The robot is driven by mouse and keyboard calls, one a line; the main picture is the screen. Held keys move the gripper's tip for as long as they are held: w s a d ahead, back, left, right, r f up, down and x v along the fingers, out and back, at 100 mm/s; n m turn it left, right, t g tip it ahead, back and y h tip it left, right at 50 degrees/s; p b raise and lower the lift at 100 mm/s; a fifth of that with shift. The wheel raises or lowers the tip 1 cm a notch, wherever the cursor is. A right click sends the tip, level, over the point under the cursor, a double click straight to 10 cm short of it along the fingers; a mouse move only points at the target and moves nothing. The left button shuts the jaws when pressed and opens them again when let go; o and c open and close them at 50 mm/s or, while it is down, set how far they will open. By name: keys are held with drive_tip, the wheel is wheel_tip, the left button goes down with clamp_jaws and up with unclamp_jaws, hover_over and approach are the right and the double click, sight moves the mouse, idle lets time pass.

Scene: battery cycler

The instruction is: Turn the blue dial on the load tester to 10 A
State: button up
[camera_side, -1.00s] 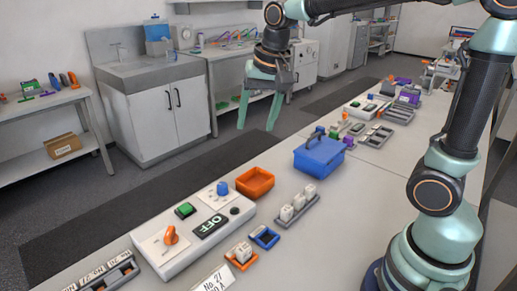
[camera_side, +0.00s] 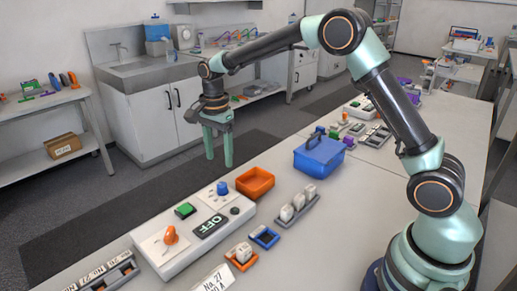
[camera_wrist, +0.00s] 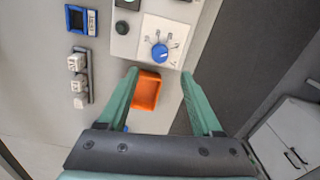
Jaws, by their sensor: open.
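The load tester (camera_side: 165,254) is a white box on the bench at the front left in the side view. Its blue dial (camera_side: 222,188) sits on a white scale plate at its far end. In the wrist view the blue dial (camera_wrist: 159,51) is at the top centre, with scale marks around it too small to read. My gripper (camera_side: 218,166) is open and empty, above and beyond the tester's far end, apart from the dial. In the wrist view the dial lies ahead of the gap between my fingertips (camera_wrist: 162,84).
The tester also carries an orange knob (camera_side: 171,236), a green button (camera_side: 185,210) and a display reading OFF (camera_side: 210,226). An orange tray (camera_side: 255,182) stands beside its far end. A blue toolbox (camera_side: 319,157), a battery holder (camera_side: 298,208) and a blue cradle (camera_side: 265,237) are to the right.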

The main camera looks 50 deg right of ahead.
sight(222, 184)
wheel_tip(222, 184, down, 9)
drive_tip(key=shift+f, duration=0.2)
idle(0.3)
clamp_jaws()
